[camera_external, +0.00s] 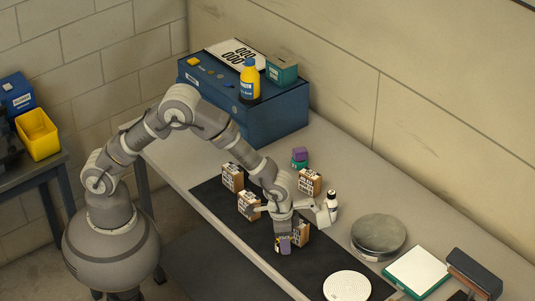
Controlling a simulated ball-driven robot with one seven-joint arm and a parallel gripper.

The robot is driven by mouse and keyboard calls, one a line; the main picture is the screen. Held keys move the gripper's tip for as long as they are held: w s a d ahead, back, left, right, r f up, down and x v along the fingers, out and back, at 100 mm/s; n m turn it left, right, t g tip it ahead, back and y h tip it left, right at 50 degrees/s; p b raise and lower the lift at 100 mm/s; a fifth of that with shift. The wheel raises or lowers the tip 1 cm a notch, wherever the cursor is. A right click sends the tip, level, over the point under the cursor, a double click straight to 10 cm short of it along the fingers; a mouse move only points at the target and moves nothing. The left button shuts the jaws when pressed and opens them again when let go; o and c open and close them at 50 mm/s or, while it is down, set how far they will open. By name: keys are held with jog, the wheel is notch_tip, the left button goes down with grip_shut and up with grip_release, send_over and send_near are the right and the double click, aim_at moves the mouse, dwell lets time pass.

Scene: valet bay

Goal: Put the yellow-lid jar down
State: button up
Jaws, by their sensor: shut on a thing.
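My gripper (283,232) points down over the dark mat (222,205) on the bench. It is shut on a small dark jar (279,244) with a bit of yellow at its top, which I take for the yellow-lid jar. The gripper hides much of it, and I cannot tell whether its base touches the mat. A purple piece (286,246) shows right against it. A brown-and-white carton (301,232) stands close on the right of the gripper.
Cartons stand left (232,178), nearer (249,206) and behind (309,182). A white bottle (332,204) is right of the gripper. A round metal plate (378,236), a white disc (347,286) and a green-edged tray (416,272) lie further right. A blue chest (270,120) stands behind.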

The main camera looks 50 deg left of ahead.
jog(key=w+d, duration=0.4)
jog(key=w+d+f+b, duration=0.1)
jog(key=w+d, duration=0.2)
jog(key=shift+d+f+b, duration=0.1)
jog(key=shift+f+b, duration=0.65)
jog(key=shift+f, duration=1)
jog(key=shift+f, duration=0.15)
jog(key=o, duration=1)
jog(key=shift+o, duration=0.2)
notch_tip(320, 180, up, 12)
jog(key=p, duration=0.3)
jog(key=shift+s+a, duration=0.35)
jog(key=shift+s, duration=0.1)
jog(key=shift+r, duration=0.2)
